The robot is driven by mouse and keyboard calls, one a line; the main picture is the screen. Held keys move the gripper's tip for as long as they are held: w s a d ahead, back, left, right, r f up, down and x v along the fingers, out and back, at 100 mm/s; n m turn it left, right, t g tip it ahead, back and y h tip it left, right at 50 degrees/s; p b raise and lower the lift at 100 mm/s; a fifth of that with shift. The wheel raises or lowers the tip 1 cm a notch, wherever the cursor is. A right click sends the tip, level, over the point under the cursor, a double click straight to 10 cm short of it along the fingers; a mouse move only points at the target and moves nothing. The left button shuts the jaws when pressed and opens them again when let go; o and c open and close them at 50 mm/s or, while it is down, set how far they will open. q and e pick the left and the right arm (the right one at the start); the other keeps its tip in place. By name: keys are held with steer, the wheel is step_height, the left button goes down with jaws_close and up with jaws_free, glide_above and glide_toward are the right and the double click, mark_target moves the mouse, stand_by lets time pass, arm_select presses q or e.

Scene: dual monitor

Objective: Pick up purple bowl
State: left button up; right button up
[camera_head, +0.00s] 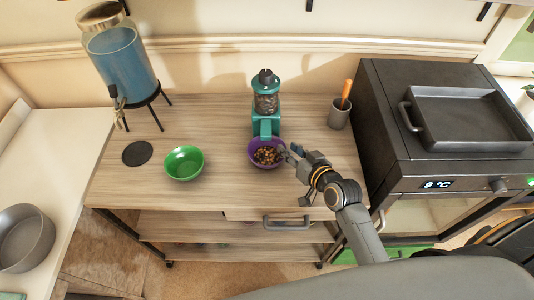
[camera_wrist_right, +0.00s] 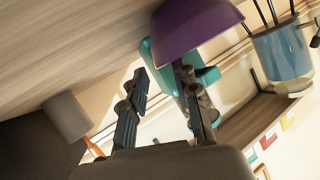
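The purple bowl (camera_head: 252,160) sits upright on the wooden counter, below the teal dispenser's spout, with brown and yellow bits in it. My right gripper (camera_head: 292,165) is just right of the bowl in the head view. In the right wrist view my right gripper (camera_wrist_right: 163,72) is open, with a gap between its two dark fingers. My left gripper is not in view.
The teal dispenser (camera_head: 266,103) stands right behind the bowl. A green bowl (camera_head: 184,163) and a dark coaster (camera_head: 137,153) are to the left. A grey cup (camera_head: 339,116) stands back right, near a dark oven (camera_head: 385,95). The counter between the bowls is clear.

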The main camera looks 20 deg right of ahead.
mark_target(267, 155)
steer(key=x, duration=0.3)
steer(key=shift+w, duration=0.25)
steer(key=shift+s, duration=0.1)
steer(key=shift+c, duration=0.4)
jaws_close()
steer(key=shift+r, duration=0.1)
